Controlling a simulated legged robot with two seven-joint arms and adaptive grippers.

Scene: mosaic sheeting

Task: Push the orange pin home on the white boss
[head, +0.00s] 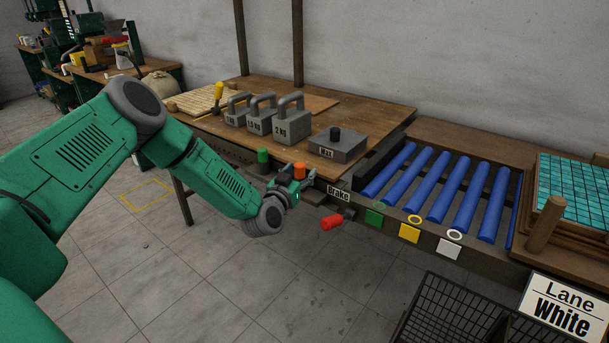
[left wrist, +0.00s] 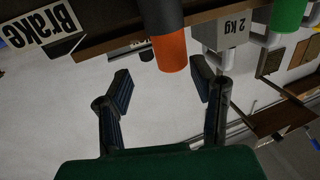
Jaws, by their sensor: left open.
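The orange pin (head: 300,170) stands at the bench's front edge, left of the Brake label. In the left wrist view it shows as an orange end on a dark grey part (left wrist: 169,50). My left gripper (head: 290,186) is beside it; in the left wrist view its open fingers (left wrist: 162,80) are spread, with the pin's orange end between and just beyond the tips. I see no grip on it. My right gripper is not in view.
A green pin (head: 263,156) stands left of the orange one, and a red knob (head: 331,222) sticks out at the right. Grey weights (head: 292,126) and a block (head: 338,146) stand on the bench. Blue rollers (head: 445,187) and a wire basket (head: 455,315) are further right.

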